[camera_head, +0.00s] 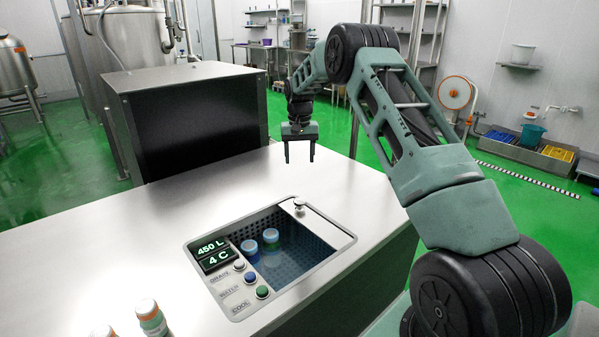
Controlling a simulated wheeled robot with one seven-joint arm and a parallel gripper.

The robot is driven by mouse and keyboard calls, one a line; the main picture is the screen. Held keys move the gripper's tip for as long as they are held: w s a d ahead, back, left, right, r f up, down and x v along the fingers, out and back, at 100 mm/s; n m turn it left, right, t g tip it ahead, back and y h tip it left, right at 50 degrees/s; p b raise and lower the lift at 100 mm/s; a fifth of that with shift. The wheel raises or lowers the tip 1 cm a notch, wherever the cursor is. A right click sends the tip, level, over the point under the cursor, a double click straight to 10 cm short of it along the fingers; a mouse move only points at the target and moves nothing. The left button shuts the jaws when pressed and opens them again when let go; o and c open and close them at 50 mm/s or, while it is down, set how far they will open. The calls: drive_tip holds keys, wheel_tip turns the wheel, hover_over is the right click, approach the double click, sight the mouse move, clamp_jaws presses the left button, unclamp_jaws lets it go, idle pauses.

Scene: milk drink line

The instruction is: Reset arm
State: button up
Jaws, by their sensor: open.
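My gripper (300,152) hangs from my bent arm above the right part of the steel counter, with its two fingers pointing down. The fingers are apart and nothing is between them. It is behind the sunken basin (318,222) in the picture and clear of it. My arm arches up from the lower right and back down to the gripper.
Two bottles stand at the front edge, one here (151,314). A dark box (190,115) stands behind left.

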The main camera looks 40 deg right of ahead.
drive_tip(key=shift+r, duration=0.95)
drive_tip(key=s+a+r+n+y+p, duration=0.1)
drive_tip(key=s+a+r+n, duration=0.35)
drive_tip(key=a, duration=1.15)
drive_tip(key=s+a+r+n+p, duration=0.2)
drive_tip(key=s+a+r, duration=0.4)
drive_tip(key=a, duration=1)
drive_tip(key=s+a+n, duration=0.4)
drive_tip(key=s+a, duration=0.6)
drive_tip(key=s, duration=0.6)
drive_tip(key=s+f+n+p, duration=0.1)
drive_tip(key=s+n, duration=0.3)
drive_tip(key=s, duration=1.2)
drive_tip(key=shift+a+p, duration=0.25)
drive_tip(key=shift+p, duration=0.15)
